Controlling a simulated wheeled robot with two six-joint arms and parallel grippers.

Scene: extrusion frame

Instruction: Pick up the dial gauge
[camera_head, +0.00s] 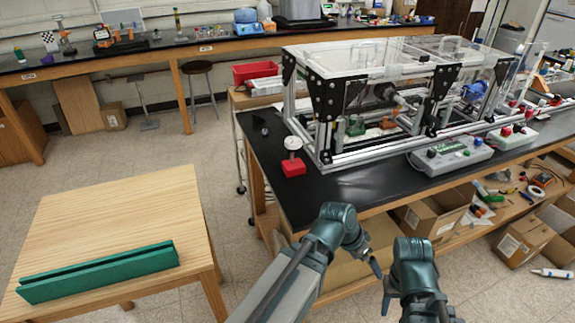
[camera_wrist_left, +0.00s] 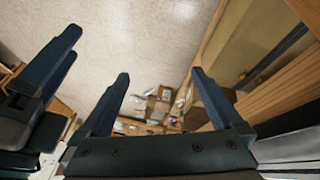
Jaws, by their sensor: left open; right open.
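The dial gauge (camera_head: 293,144) has a small round white face and stands upright on a red block (camera_head: 293,168). It is on the black bench top near its left front part, beside the framed machine. My left gripper (camera_head: 370,258) is in front of the bench, to the right of and nearer than the gauge, not touching it. In the left wrist view my left gripper (camera_wrist_left: 160,76) has its two fingers apart with nothing between them; the gauge is not in that view. My right gripper (camera_head: 386,296) is lower and further right, apart from the gauge.
A clear-topped extrusion frame (camera_head: 380,90) stands close to the right of the gauge. A grey control box (camera_head: 450,157) sits on the bench's front edge. A wooden table (camera_head: 120,225) with a green channel piece (camera_head: 100,272) is at left. The bench top around the gauge's front is clear.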

